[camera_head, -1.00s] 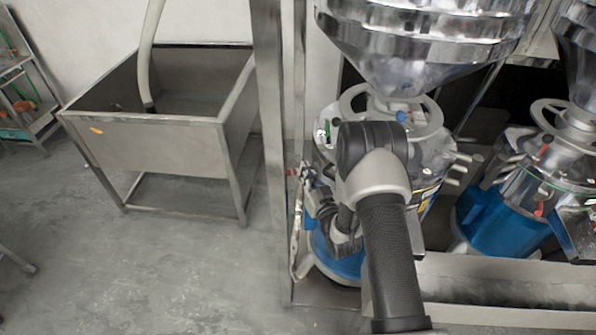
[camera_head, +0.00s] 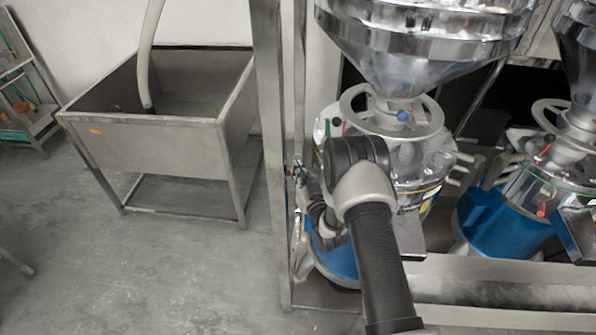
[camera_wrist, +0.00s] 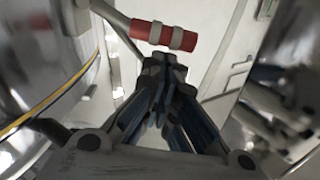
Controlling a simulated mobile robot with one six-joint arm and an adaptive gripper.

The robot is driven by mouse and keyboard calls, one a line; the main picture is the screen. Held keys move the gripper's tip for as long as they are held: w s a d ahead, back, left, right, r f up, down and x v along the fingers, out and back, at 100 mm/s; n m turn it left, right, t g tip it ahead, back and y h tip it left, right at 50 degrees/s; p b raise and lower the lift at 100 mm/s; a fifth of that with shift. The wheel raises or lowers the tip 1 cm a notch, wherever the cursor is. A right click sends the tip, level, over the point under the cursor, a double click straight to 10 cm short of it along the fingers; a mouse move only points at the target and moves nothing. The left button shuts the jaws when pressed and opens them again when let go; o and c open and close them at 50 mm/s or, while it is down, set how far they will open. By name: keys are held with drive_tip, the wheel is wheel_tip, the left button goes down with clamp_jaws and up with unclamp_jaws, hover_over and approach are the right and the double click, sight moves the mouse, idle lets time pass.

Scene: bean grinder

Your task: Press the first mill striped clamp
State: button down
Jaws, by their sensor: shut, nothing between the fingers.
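The striped clamp (camera_wrist: 165,36) is a red cylinder with pale bands on a metal rod. It shows in the wrist view, just beyond my fingertips. My gripper (camera_wrist: 163,68) is shut and empty, and its tips point at the clamp's lower side. I cannot tell whether they touch it. In the head view, the first mill (camera_head: 430,165) is the nearer one, with a steel body and blue base, partly hidden by my arm. My gripper (camera_head: 299,172) reaches to the mill's left side there, and the clamp is too small to make out.
A steel frame post (camera_head: 271,130) stands close to the left of my gripper. A second mill (camera_head: 500,205) stands at the right. A steel tub on legs (camera_head: 150,135) is at the left. The floor between is clear.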

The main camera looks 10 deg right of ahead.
sight(290, 175)
drive_tip(key=shift+a+f+n+b, duration=0.3)
drive_tip(key=shift+n+b, duration=0.1)
drive_tip(key=shift+b, duration=0.1)
drive_tip(key=shift+f, duration=0.15)
drive_tip(key=f+n+b, duration=0.1)
drive_tip(key=n+b, duration=0.1)
drive_tip(key=a+f+n+b, duration=0.1)
drive_tip(key=n+b, duration=0.1)
drive_tip(key=b, duration=0.1)
drive_tip(key=shift+s+a+f, duration=0.2)
drive_tip(key=shift+f, duration=0.15)
drive_tip(key=shift+a+f+b, duration=0.15)
drive_tip(key=shift+f+b, duration=0.25)
drive_tip(key=shift+b, duration=0.25)
drive_tip(key=s+d, duration=0.2)
drive_tip(key=s, duration=1)
drive_tip(key=shift+f, duration=0.25)
drive_tip(key=shift+d, duration=0.1)
drive_tip(key=shift+w, duration=0.1)
